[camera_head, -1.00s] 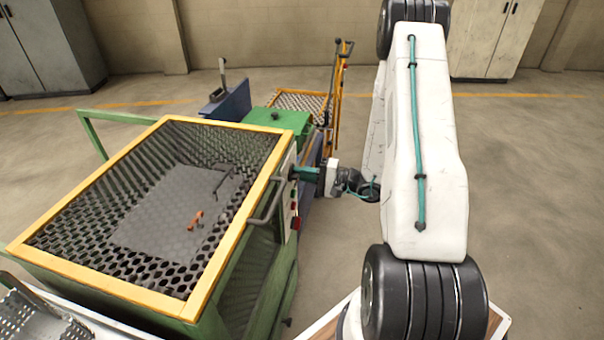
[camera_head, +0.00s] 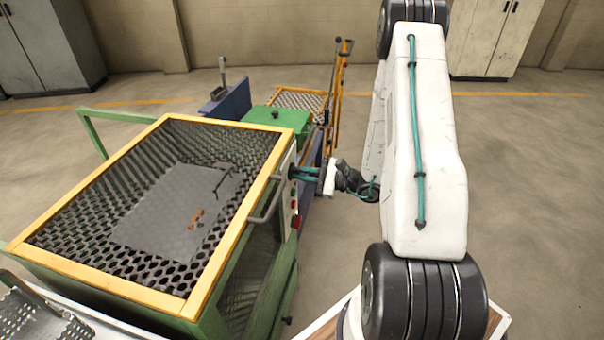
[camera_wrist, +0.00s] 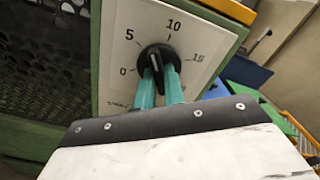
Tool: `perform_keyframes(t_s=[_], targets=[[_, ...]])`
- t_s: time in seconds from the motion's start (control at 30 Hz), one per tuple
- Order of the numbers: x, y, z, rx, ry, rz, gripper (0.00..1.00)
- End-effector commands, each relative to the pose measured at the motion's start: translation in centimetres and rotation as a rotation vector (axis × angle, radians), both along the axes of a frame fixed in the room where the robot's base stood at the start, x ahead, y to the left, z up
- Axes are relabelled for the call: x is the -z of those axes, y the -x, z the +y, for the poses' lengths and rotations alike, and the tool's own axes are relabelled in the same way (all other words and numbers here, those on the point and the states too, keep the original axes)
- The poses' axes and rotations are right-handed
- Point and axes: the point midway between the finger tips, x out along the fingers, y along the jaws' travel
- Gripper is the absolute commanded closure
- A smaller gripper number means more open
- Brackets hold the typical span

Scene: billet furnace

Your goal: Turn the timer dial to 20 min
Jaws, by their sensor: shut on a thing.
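The timer dial (camera_wrist: 156,55) is a round black knob with a raised grip, on a white plate (camera_wrist: 190,28) on the machine's side. The numbers 0, 5, 10 and 15 show around it; no 20 mark is visible, and my gripper covers the lower part of the plate. The raised grip stands nearly upright in the wrist view, but I cannot tell which end is the pointer. My gripper (camera_wrist: 159,78) has its two teal fingers shut on the dial's grip, one on each side. In the head view my gripper (camera_head: 294,172) reaches the machine's right side, where the dial is hidden.
The green machine has a yellow-framed mesh top (camera_head: 190,310) and a grey handle (camera_head: 266,206) just in front of my gripper. A red button (camera_head: 295,222) sits below on its side panel. A yellow-framed unit (camera_head: 300,100) stands behind. The floor to the right is open.

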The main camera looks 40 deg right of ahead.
Motion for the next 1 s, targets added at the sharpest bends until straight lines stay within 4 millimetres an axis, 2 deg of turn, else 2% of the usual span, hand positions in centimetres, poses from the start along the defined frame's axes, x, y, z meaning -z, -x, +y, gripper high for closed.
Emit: perform_keyframes(t_s=[1.0], targets=[[0.15,0.35,0.28,0.004,-0.759,0.595,1.0]])
